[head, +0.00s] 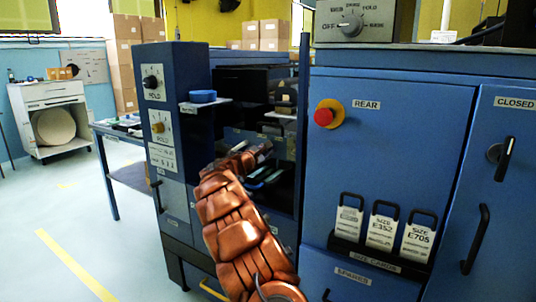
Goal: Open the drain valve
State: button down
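No part in the head view is labelled as a drain valve, and I cannot tell which one it is. A black lever handle (504,158) on a round grey mount sits on the blue right-hand door, below a label reading CLOSED (515,103). The lever stands nearly upright, slightly tilted. My copper-coloured arm reaches up from the bottom into the dark recess of the blue machine. My gripper (262,152) is at the arm's far end inside the recess, small and partly hidden, well left of the lever. I cannot see whether its fingers are apart.
A red button (324,116) on a yellow base is marked REAR. Size cards (380,228) hang on the front panel. A left column carries two knobs (153,82). A blue round item (202,96) rests on a small shelf. Open floor (60,230) lies at left.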

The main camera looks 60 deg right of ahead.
dwell(0.3)
jog(key=c, duration=1.1)
grip_release()
jog(key=shift+c, duration=0.2)
jog(key=shift+a, duration=0.1)
jog(key=shift+s+a, duration=0.15)
jog(key=shift+a, duration=2.8)
jog(key=shift+s+a, duration=0.15)
jog(key=shift+a, duration=2.8)
jog(key=shift+r, duration=0.1)
